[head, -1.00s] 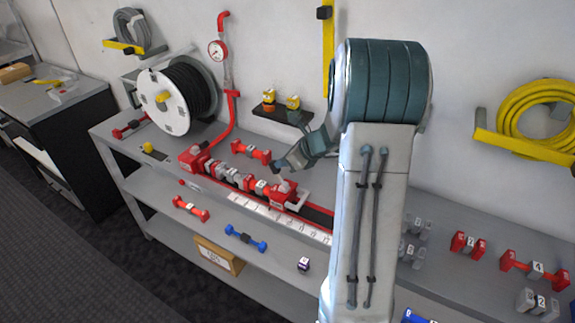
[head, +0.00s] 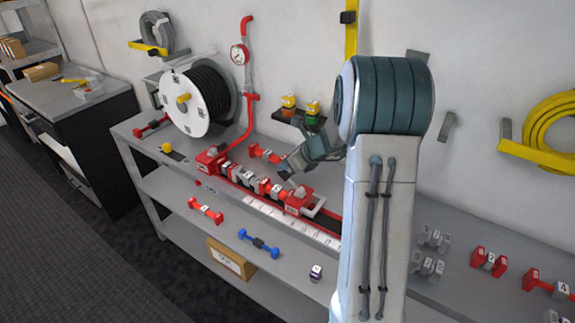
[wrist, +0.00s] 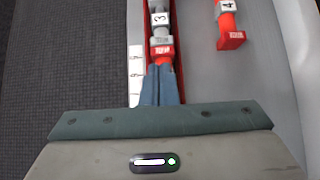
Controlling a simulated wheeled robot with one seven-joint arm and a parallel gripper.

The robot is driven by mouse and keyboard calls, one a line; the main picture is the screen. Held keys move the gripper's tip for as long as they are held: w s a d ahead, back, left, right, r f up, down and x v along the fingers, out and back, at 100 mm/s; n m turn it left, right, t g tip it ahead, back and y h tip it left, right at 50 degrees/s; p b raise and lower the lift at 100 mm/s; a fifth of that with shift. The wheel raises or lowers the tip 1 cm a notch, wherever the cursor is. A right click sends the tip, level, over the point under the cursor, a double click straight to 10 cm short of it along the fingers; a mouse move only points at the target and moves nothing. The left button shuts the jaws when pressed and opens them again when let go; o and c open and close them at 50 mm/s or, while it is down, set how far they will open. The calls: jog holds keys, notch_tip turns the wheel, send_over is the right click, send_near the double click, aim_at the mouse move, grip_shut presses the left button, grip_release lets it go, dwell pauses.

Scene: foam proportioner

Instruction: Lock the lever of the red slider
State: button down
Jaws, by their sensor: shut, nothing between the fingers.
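The red slider (head: 297,201) sits on the red rail at the right end of a row of grey and red couplings (head: 252,182). A light grey lever (head: 316,208) shows at its right side; I cannot tell whether it is locked. My gripper (head: 284,173) is shut and empty, pointing down, and appears above the slider's left part in the head view. In the wrist view my fingers (wrist: 160,84) lie together over the rail, just below a red labelled piece (wrist: 161,52). The gripper body hides what lies under it.
A fixed red block (head: 210,159) stands at the rail's left end, with a red pipe behind. A red numbered piece (wrist: 229,30) lies right of the rail in the wrist view. A hose reel (head: 187,102) stands at the back left. A small shelf (head: 300,121) juts from the wall.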

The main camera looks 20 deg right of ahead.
jog(key=shift+a+f, duration=0.1)
jog(key=shift+a, duration=0.1)
jog(key=shift+d+r+p, duration=0.1)
jog(key=shift+r+p, duration=0.3)
jog(key=shift+r, duration=0.05)
notch_tip(320, 180, up, 4)
jog(key=s+d+p, duration=0.1)
jog(key=s+p, duration=0.1)
notch_tip(320, 180, up, 8)
send_over(291, 182)
jog(key=w, duration=0.1)
jog(key=shift+w+a+r, duration=0.1)
jog(key=shift+a+r, duration=0.1)
jog(key=shift+a, duration=0.25)
jog(key=s+a+r+n+g+h, duration=0.1)
jog(key=s+a+n+g, duration=0.1)
jog(key=s+a+n, duration=0.4)
jog(key=s+a+r+n+g+h, duration=0.1)
jog(key=s+a+n, duration=0.2)
jog(key=s+n, duration=0.65)
jog(key=s+f+n+h, duration=0.2)
jog(key=s+n+h, duration=0.1)
jog(key=s+n, duration=1)
jog(key=s, duration=0.3)
jog(key=shift+d+f+g+h, duration=0.2)
jog(key=shift+d+g+h, duration=0.1)
